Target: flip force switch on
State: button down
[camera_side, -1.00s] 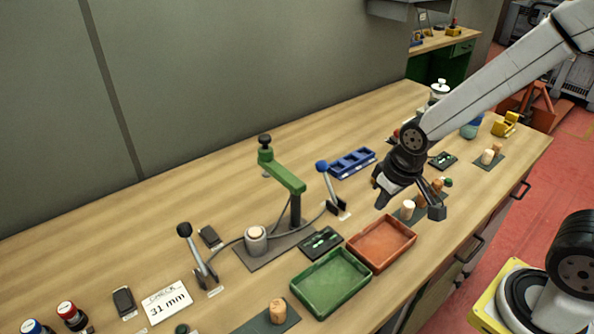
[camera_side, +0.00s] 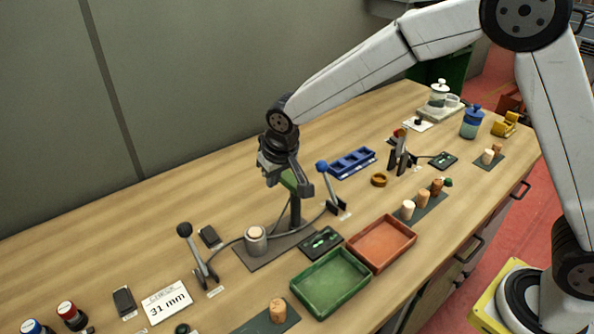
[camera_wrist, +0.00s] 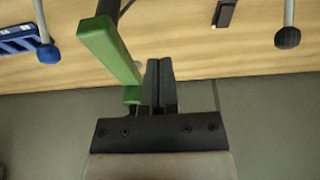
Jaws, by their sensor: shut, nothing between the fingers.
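I cannot tell which part is the force switch, as its label is not readable. Two small dark switch-like blocks lie on the bench, one (camera_side: 210,237) behind the cork holder and one (camera_side: 124,300) near the gauge card. A dark block also shows at the top of the wrist view (camera_wrist: 226,12). A black-knobbed lever (camera_side: 185,230) and a blue-knobbed lever (camera_side: 322,167) stand either side of the press. My gripper (camera_wrist: 158,68) is shut and empty, beside the green press arm (camera_wrist: 110,50). In the side view it hangs over the press and hides much of its arm.
A green tray (camera_side: 331,282) and a red tray (camera_side: 382,243) sit at the front. A blue rack (camera_side: 352,162) is behind them. A cork (camera_side: 255,233) stands in the grey holder. The card (camera_side: 167,302) reads 31 mm. The wall rises close behind.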

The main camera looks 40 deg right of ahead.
send_over(208, 229)
jog(key=s+d, duration=0.2)
jog(key=s, duration=0.4)
jog(key=f, duration=0.1)
jog(key=shift+w+a+f+t, duration=0.1)
jog(key=shift+w+a+t, duration=0.1)
jog(key=shift+a, duration=0.35)
jog(key=shift+w+a+f+t, duration=0.1)
jog(key=shift+a+t, duration=0.1)
jog(key=shift+a, duration=0.3)
jog(key=shift+f, duration=0.1)
jog(key=x, duration=1.2)
jog(key=shift+s+f, duration=0.15)
jog(key=shift+f, duration=0.75)
jog(key=shift+f, duration=0.1)
jog(key=shift+w+f, duration=0.2)
jog(key=shift+w, duration=0.1)
